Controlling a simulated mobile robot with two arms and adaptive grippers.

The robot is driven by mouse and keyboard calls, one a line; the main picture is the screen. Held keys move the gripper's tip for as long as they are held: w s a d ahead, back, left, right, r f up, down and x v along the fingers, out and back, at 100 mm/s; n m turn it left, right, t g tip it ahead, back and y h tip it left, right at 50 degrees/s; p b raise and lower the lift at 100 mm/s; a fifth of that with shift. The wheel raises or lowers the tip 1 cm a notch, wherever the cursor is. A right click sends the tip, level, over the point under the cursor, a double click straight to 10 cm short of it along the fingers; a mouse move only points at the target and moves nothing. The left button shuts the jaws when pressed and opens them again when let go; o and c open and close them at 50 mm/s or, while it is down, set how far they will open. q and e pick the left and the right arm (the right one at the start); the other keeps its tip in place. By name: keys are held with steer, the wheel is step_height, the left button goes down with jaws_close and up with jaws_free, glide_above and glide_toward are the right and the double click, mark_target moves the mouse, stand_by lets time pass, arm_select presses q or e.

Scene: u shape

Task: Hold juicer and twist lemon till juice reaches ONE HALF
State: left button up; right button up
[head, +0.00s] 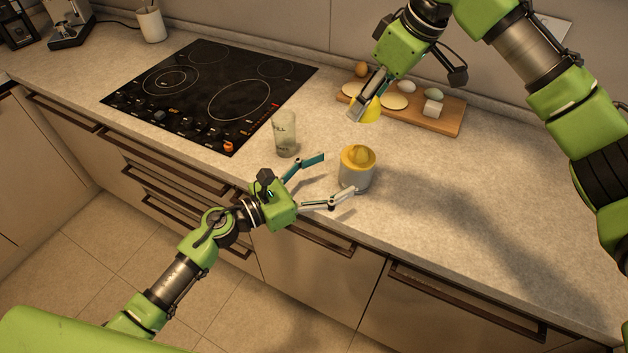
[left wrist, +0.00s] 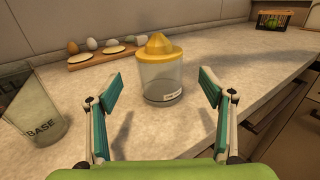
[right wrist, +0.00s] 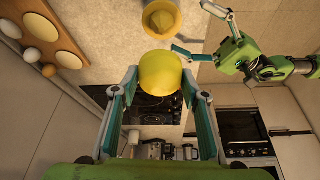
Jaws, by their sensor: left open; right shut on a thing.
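The juicer (head: 356,170) stands upright on the counter, with a yellow reamer top (left wrist: 158,47) over a clear, empty-looking cup (left wrist: 162,80). My left gripper (head: 339,174) is open, its fingers pointing at the juicer from the left; in the left wrist view (left wrist: 160,92) the juicer stands beyond and between the fingertips, apart from them. My right gripper (head: 368,105) is shut on the yellow lemon half (right wrist: 160,72) and holds it above the counter, behind the juicer and near the cutting board. The lemon's cut face is not clearly visible.
A clear glass (head: 285,134) with lettering stands left of the juicer. A wooden board (head: 450,118) with eggs and pale slices lies behind. A black cooktop (head: 205,95) is at the left. The counter to the right is clear.

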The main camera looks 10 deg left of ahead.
mark_target(356, 163)
arm_select(q)
steer(key=x, duration=0.7)
steer(key=shift+w+d, duration=0.1)
steer(key=shift+w, duration=0.15)
steer(key=shift+c, duration=0.5)
steer(key=c, duration=1.5)
